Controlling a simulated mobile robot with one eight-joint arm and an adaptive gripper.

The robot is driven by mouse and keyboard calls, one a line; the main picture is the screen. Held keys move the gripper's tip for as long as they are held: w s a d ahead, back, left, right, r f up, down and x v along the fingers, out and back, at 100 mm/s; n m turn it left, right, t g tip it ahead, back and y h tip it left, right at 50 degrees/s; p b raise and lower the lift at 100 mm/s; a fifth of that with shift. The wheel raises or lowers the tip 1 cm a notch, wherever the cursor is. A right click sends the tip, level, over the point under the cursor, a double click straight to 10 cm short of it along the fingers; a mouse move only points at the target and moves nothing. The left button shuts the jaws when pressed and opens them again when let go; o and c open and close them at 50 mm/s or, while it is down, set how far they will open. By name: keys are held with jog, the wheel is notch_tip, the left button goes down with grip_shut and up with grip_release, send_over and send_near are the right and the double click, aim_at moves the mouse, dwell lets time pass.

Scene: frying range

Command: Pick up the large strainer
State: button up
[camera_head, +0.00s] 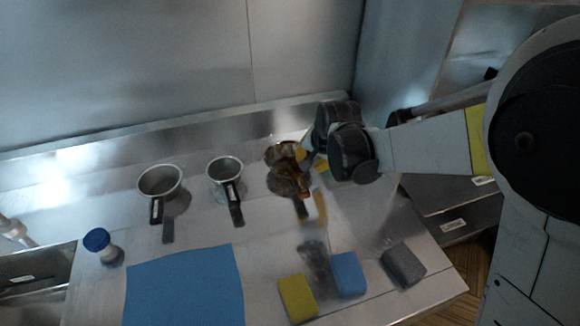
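Two round metal vessels with dark handles stand on the steel counter (200,222). The wider one (160,181), at the left, looks like the large strainer, but I cannot make out any mesh. The smaller one (225,168) is to its right. Farther right is a brown, glossy item (287,180) with a dark handle pointing toward the front; its exact form is unclear. My gripper (308,164) is at the right edge of this brown item, away from the wider vessel. Its yellow-tipped fingers are partly hidden, and contact cannot be judged.
A blue mat (185,289) lies at the front. A blue-capped shaker (102,246) stands left of it. Yellow (297,298), blue (348,275) and grey (404,265) sponge-like blocks lie front right. A steel wall (120,70) backs the counter.

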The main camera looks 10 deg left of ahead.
jog(key=b+x, duration=0.1)
jog(key=x, duration=0.3)
jog(key=shift+d+r, duration=0.1)
grip_shut()
